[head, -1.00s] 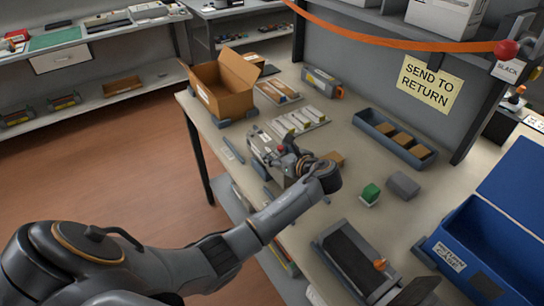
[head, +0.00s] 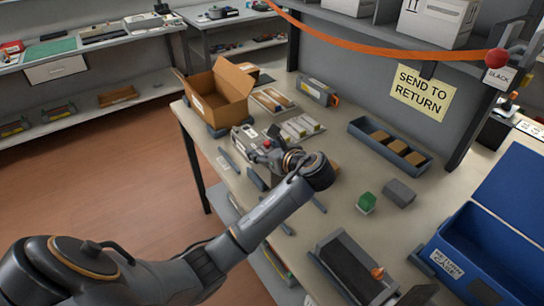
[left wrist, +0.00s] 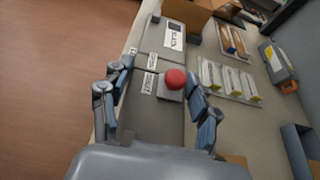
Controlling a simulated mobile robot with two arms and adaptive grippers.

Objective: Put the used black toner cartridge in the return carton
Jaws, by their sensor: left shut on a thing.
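My left gripper (head: 274,153) is shut on a grey toner cartridge (head: 243,136) with a red knob and white labels, above the left part of the table. In the left wrist view the fingers (left wrist: 160,70) stand on either side of the cartridge body (left wrist: 160,118); the label text is too small to read surely. The gripper hides part of the cartridge in the head view. An open brown carton (head: 222,108) stands just beyond it at the table's back left; the carton edge also shows in the left wrist view (left wrist: 186,16). My right gripper is not seen.
A tray of pale packs (head: 300,128) and a grey cartridge with an orange end (head: 316,91) lie beyond. A blue return case (head: 470,245) stands open at right. A dark cartridge in a tray (head: 352,268), a green block (head: 366,202) and a grey block (head: 399,193) are nearer.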

